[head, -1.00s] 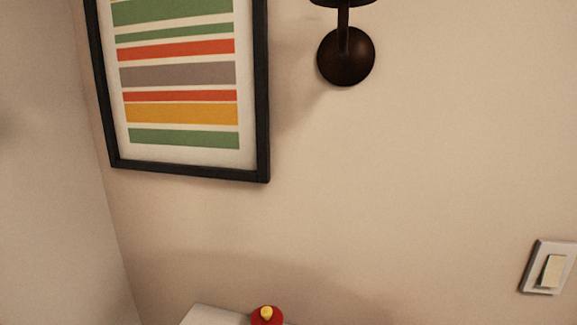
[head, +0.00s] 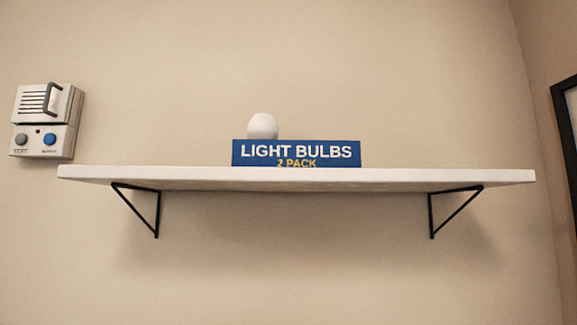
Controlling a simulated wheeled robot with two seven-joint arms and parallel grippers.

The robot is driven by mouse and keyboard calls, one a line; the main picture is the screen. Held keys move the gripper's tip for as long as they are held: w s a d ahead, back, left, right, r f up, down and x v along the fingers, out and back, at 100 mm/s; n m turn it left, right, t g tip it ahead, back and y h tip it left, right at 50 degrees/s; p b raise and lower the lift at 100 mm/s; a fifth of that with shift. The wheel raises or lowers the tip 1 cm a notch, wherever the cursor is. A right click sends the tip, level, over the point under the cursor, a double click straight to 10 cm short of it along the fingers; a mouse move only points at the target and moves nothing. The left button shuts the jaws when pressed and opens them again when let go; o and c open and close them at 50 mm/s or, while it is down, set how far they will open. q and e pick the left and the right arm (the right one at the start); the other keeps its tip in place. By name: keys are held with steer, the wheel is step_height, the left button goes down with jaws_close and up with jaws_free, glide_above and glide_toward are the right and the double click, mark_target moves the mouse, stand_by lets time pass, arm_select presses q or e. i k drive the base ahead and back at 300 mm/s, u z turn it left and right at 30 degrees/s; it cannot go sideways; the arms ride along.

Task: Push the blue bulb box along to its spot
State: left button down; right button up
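The blue bulb box (head: 244,153) stands on a white wall shelf (head: 420,178), near the middle. Its front reads "LIGHT BULBS 2 PACK" in white and yellow letters. A white rounded thing, like a bulb (head: 262,125), shows above the left part of the box; whether it sits in the box or behind it I cannot tell. Neither of my grippers is in view. No marked spot for the box can be made out, as the shelf top is seen nearly edge-on.
The shelf front is clear left and right of the box. Black triangular brackets (head: 157,212) hold it from below. A white wall unit with knobs (head: 44,122) hangs at the left. A dark picture frame (head: 567,140) shows at the right edge.

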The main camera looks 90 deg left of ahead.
mark_target(260, 153)
steer(key=u, duration=0.7)
steer(key=i, duration=0.3)
steer(key=u, duration=2.2)
